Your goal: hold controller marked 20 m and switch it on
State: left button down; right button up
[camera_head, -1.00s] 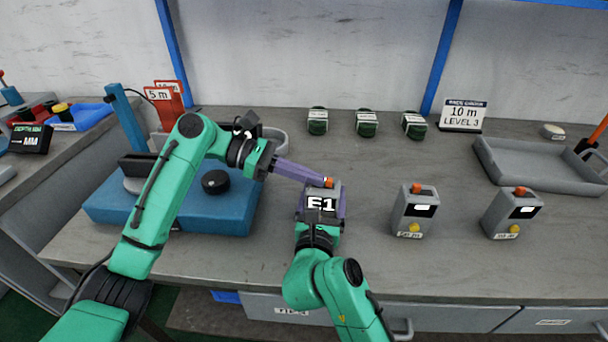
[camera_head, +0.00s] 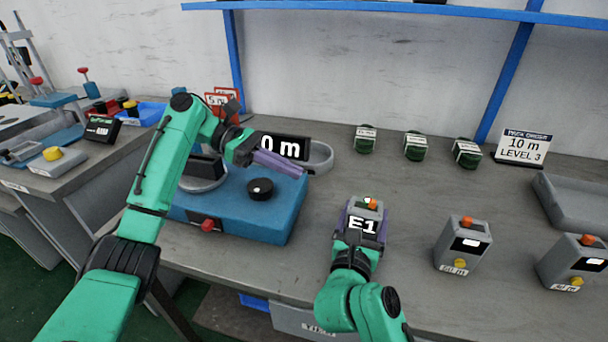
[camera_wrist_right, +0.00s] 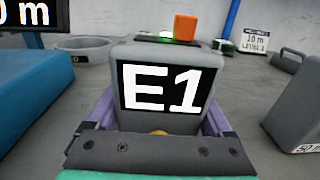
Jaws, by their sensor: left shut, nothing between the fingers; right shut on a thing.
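A grey controller (camera_head: 364,226) with an orange switch on top stands upright in my right gripper (camera_head: 362,222), one finger on each side. Its black display reads "E1". In the right wrist view the controller (camera_wrist_right: 168,88) shows a lit green lamp beside the orange switch. Its lower label is hidden by the gripper, so its marking cannot be read. My left gripper (camera_head: 300,171) is shut and empty, up and left of the controller and apart from it. Two other grey controllers, one (camera_head: 463,244) labelled 50 m and one (camera_head: 575,264) with an unclear label, stand to the right.
A blue machine (camera_head: 235,205) with a black knob stands at left. A black display (camera_head: 285,147) reading "0 m", its left part hidden, is behind my left gripper. Several green parts (camera_head: 415,146) and a "10 m LEVEL 3" sign (camera_head: 523,147) stand at the back.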

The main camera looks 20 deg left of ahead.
jog(key=o, duration=1.1)
